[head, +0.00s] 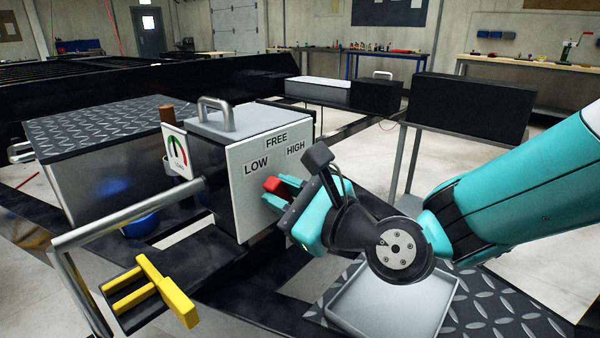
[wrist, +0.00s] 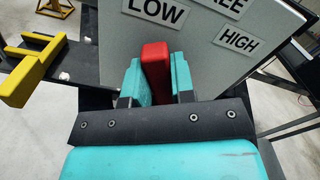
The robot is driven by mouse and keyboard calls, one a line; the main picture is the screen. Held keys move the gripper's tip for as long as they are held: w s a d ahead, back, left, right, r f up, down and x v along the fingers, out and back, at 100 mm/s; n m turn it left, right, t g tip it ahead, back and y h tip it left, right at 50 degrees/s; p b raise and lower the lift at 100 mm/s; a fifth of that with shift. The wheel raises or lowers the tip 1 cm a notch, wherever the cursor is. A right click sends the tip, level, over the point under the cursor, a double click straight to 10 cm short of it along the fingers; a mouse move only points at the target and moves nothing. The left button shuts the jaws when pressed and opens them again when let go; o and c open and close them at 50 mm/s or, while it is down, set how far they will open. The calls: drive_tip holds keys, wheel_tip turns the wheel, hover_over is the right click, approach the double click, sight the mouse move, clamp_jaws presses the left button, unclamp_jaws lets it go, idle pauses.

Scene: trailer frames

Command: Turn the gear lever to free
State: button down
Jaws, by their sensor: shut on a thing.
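The gear box (head: 225,170) stands upright with a light front panel that bears the labels LOW (head: 256,168), FREE (head: 276,141) and HIGH (head: 296,148). My gripper (head: 280,188) is in front of this panel, below the labels. In the wrist view, my gripper (wrist: 157,82) is shut on the red gear lever (wrist: 157,70), with one teal finger on each side. The lever's red end also shows in the head view (head: 272,185). It points up toward the LOW label (wrist: 155,12) in the wrist view. The lever's pivot is hidden behind my gripper.
A yellow handle (head: 160,290) and a grey bent pipe (head: 125,222) are at the left. A grey tray (head: 395,305) lies below my arm. Dark frame beams surround the box.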

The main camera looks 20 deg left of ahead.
drive_tip(key=m+p, duration=0.1)
drive_tip(key=p, duration=0.1)
drive_tip(key=w+r+m+p, duration=0.1)
drive_tip(key=m+p, duration=0.1)
drive_tip(key=shift+d, duration=0.15)
drive_tip(key=m+p, duration=0.1)
drive_tip(key=w+m+p, duration=0.1)
drive_tip(key=p, duration=0.1)
drive_tip(key=shift+d+f+m, duration=0.15)
drive_tip(key=shift+f+m, duration=0.05)
drive_tip(key=shift+m, duration=0.2)
drive_tip(key=shift+f+p, duration=0.1)
drive_tip(key=shift+p, duration=0.2)
drive_tip(key=c, duration=1)
unclamp_jaws()
drive_tip(key=shift+o, duration=0.2)
drive_tip(key=shift+w, duration=0.1)
